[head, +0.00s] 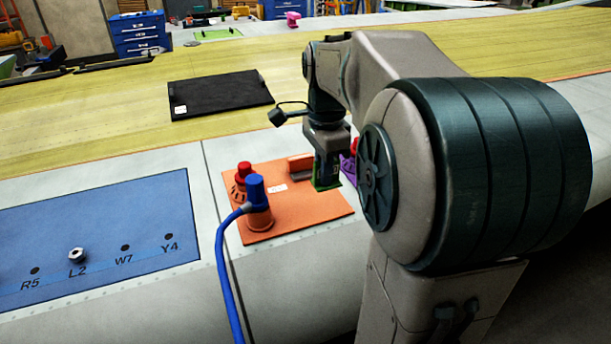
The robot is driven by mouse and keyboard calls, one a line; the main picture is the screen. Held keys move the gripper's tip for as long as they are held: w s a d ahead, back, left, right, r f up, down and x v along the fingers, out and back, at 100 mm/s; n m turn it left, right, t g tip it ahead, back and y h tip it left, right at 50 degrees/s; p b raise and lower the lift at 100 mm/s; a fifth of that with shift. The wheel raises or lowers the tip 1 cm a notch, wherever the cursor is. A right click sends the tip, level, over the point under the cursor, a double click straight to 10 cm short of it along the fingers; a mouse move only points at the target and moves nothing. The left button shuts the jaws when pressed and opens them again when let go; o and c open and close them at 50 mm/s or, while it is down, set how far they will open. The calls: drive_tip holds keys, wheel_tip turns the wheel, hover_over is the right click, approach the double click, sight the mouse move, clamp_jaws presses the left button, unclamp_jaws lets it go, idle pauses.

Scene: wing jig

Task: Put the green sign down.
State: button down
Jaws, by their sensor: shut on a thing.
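My gripper (328,172) points down over the right part of an orange board (290,227). It is shut on the green sign (325,187), of which only a small green part shows below and beside the fingers. The sign is low over the board; I cannot tell whether it touches it. The rest of the sign is hidden by the gripper and my arm.
The orange board carries a blue plug (256,190) with a blue cable, a red-capped part (243,171), an orange block (299,163) and a purple part (348,167). A blue panel (100,240) lies left, a black mat (220,94) behind. The board's front is clear.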

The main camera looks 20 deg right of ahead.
sight(314, 200)
drive_tip(key=shift+w+a+f, duration=0.2)
drive_tip(key=shift+w+f, duration=0.1)
drive_tip(key=shift+w, duration=0.2)
drive_tip(key=shift+w+a+f, duration=0.2)
drive_tip(key=shift+w+f, duration=0.1)
drive_tip(key=shift+w, duration=0.15)
drive_tip(key=shift+w+a+f, duration=0.1)
drive_tip(key=shift+f, duration=1.95)
drive_tip(key=shift+f, duration=0.2)
drive_tip(key=c, duration=1.5)
unclamp_jaws()
drive_tip(key=shift+r, duration=0.15)
wheel_tip(314, 200, up, 12)
drive_tip(key=shift+r+p, duration=0.1)
drive_tip(key=shift+p, duration=0.25)
